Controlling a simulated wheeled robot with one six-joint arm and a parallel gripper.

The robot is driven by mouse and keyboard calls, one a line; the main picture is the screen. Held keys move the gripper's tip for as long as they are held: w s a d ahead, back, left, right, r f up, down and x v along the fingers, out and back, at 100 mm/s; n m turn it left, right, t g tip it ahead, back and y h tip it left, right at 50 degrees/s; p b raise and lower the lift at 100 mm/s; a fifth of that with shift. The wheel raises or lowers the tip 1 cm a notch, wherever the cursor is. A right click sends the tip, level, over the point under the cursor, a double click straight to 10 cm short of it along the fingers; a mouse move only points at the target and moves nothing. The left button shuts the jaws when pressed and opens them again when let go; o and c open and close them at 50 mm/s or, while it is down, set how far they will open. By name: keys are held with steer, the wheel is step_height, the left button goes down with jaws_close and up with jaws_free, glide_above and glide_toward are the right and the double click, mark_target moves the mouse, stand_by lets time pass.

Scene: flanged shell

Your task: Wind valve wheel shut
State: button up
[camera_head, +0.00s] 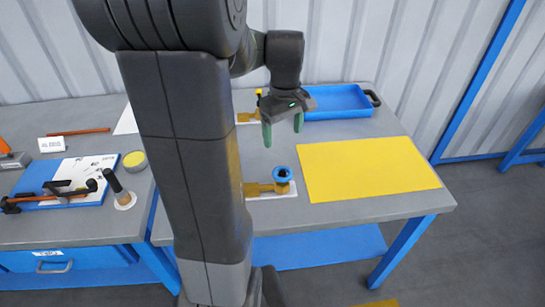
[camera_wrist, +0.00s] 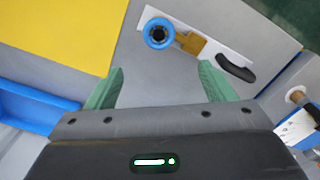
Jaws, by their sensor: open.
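The blue valve wheel (camera_head: 282,174) sits on a brass valve body (camera_head: 262,188) on a white base plate near the front of the grey bench. In the wrist view the wheel (camera_wrist: 158,33) is at the top centre, with the brass body (camera_wrist: 190,42) to its right. My gripper (camera_head: 283,129) is above the bench, behind the wheel and apart from it. Its green fingers are spread, and in the wrist view the gripper (camera_wrist: 160,85) is open with nothing between the fingers.
A yellow mat (camera_head: 366,168) lies right of the valve. A blue tray (camera_head: 337,101) is at the back. Another brass fitting (camera_head: 247,117) with a yellow top stands partly behind my arm.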

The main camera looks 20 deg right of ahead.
mark_target(282, 172)
step_height(282, 172, down, 14)
steer(key=shift+d+r, duration=0.1)
stand_by(0.4)
steer(key=shift+c, duration=0.5)
steer(key=c, duration=0.9)
